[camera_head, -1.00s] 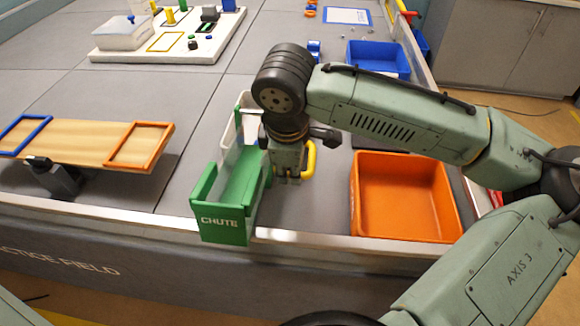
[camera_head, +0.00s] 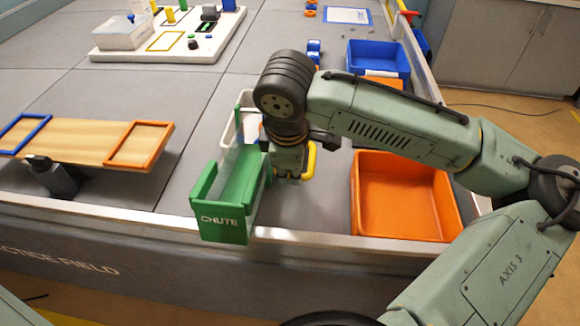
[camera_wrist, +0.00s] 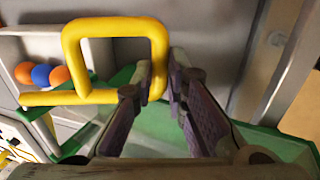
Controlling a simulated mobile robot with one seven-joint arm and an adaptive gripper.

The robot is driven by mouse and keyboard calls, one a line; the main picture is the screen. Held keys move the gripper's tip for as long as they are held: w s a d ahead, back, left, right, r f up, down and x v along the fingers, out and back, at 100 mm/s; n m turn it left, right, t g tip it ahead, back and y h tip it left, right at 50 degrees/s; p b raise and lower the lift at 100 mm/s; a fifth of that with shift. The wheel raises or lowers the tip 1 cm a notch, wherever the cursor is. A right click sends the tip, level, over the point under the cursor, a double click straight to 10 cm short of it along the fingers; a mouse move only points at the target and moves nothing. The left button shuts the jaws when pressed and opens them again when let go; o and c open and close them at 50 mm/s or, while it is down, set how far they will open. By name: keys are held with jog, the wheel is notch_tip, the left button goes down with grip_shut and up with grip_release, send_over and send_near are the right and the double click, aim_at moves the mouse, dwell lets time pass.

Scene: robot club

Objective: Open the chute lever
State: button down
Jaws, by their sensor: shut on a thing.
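The green chute (camera_head: 222,222), lettered "CHUTE", hangs at the front edge of the table. The lever is a yellow loop handle (camera_head: 311,160) at its right side. The loop also shows large in the wrist view (camera_wrist: 112,27). My gripper (camera_head: 289,178) is beside the chute, partly hiding the handle. In the wrist view my gripper's fingers (camera_wrist: 160,72) are closed around one side bar of the loop. Orange and blue balls (camera_wrist: 41,74) sit in a row in the pale upper part of the chute. The lever's pivot is hidden.
An orange bin (camera_head: 405,212) stands just right of my gripper, with a blue bin (camera_head: 376,56) behind it. A wooden plank with coloured frames (camera_head: 85,143) is at the left. A white board with parts (camera_head: 170,53) is farther back. The grey mat between is clear.

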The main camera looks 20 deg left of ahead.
jog(key=shift+s+x, duration=0.25)
jog(key=shift+x, duration=0.8)
jog(key=shift+f, duration=0.15)
jog(key=c, duration=1.6)
grip_release()
jog(key=shift+r, duration=0.2)
jog(key=shift+r, duration=0.2)
jog(key=v, duration=1.1)
jog(key=shift+r, duration=0.2)
jog(key=shift+d, duration=0.1)
